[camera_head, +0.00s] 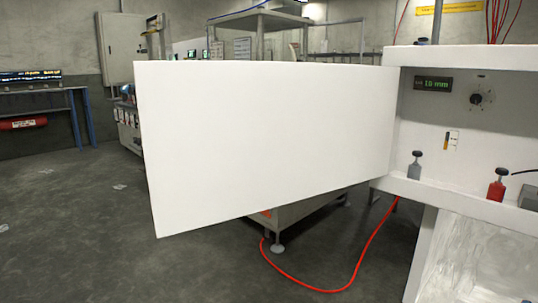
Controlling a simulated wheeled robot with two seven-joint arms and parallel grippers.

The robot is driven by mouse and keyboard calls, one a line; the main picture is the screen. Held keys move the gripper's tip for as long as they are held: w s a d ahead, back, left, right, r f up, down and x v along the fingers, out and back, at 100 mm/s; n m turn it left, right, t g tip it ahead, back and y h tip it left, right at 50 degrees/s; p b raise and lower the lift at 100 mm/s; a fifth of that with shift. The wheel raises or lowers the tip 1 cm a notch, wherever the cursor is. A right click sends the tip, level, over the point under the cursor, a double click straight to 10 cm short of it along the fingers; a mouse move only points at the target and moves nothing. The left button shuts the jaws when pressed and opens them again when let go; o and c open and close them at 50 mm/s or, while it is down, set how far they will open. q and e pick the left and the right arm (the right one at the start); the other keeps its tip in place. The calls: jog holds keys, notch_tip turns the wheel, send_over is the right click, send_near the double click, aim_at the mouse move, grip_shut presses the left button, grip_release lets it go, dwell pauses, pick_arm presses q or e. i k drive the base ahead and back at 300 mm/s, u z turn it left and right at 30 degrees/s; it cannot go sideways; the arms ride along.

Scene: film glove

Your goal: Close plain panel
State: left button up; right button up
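The plain white panel (265,140) stands swung wide open, reaching out to the left from the white cabinet (455,190). Its right edge meets the cabinet beside the opening, and its left edge hangs free over the floor. No handle shows on the face turned to me. Neither of my grippers is in view, and nothing touches the panel. The panel hides part of the equipment behind it.
The cabinet bears a small display (433,84), a black knob (477,98), a grey plunger (415,166) and a red plunger (496,186). A red hose (330,290) lies on the floor below. The floor (80,230) at the left is mostly clear.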

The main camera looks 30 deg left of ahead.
aim_at(222, 140)
jog(key=u, duration=2.75)
jog(key=i, duration=3.3)
jog(key=z, duration=4.3)
jog(key=i, duration=1)
jog(key=z, duration=0.85)
